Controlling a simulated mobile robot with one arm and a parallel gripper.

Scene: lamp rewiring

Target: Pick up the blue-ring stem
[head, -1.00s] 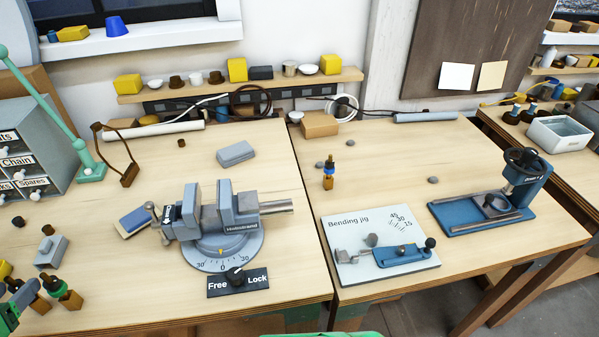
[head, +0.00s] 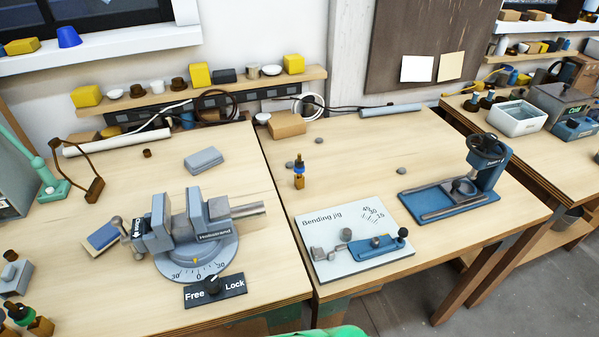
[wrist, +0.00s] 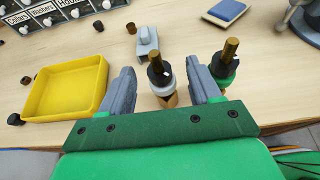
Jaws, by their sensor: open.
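A stem with a blue ring (head: 299,172), a dark collar and a brown base stands upright on the right-hand bench, behind the bending jig. It is far from my gripper and does not show in the wrist view. My gripper (wrist: 160,68) is open in the wrist view, with its grey fingers on either side of a stem with a whitish ring (wrist: 162,88). I cannot tell if they touch it. A green-ring stem (wrist: 224,72) stands just right of the right finger; a green-ring stem also shows at the lower left of the head view (head: 22,313).
A yellow tray (wrist: 28,108) and a grey block (wrist: 147,47) lie near my gripper. A vise (head: 195,235) fills the left bench's front. The bending jig (head: 335,225) and a blue press (head: 465,190) stand on the right bench.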

